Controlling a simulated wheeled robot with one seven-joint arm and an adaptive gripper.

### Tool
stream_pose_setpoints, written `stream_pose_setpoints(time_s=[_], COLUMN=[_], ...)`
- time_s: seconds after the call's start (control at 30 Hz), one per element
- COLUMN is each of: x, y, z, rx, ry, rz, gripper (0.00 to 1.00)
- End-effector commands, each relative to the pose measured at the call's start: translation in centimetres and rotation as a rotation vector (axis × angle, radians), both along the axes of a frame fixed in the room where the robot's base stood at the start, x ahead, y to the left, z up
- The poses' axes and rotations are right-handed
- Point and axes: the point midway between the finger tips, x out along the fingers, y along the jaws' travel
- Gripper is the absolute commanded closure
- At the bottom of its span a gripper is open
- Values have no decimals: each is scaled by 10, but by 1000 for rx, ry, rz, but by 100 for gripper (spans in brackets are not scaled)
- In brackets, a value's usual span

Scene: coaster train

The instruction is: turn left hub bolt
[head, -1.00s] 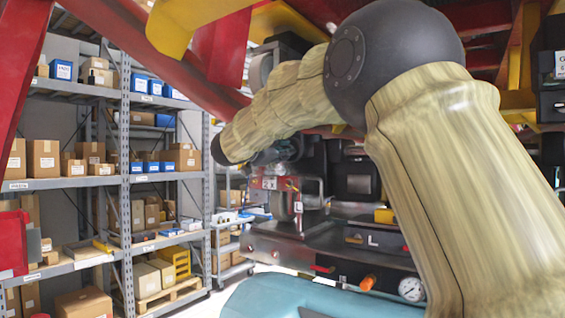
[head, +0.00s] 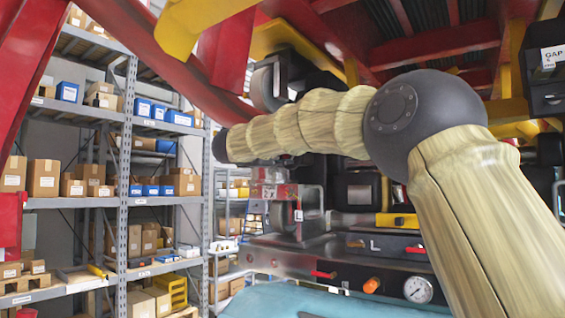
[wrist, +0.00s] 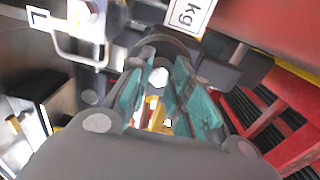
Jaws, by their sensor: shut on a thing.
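My gripper (wrist: 158,92) shows in the wrist view, with teal pads on both sides of a small pale six-sided piece (wrist: 158,78) that looks like the left hub bolt. The fingers are shut on it, though the exact contact is hard to see. A dark rounded part (wrist: 172,45), perhaps the hub, lies just beyond the fingertips.
A metal bench (head: 300,252) carries a pressure gauge (head: 418,290) and an orange knob (head: 371,285). Red beams (head: 150,50) hang overhead. Box-filled shelves (head: 125,130) stand at left.

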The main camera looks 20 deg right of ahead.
Motion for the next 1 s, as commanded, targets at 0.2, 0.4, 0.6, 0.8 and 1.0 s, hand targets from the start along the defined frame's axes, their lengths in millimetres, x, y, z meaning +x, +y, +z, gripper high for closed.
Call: stream_pose_setpoints(time_s=[0.2,0.4,0.6,0.8,1.0], x=[0,0,0,0,-3], y=[0,0,0,0,5], z=[-3,-3,-2,-1,-1], rx=[9,8,8,8,6], ry=[-6,-5,-5,-7,-6], rz=[-1,-1,-1,-1,0], gripper=[100,100,57,57,57])
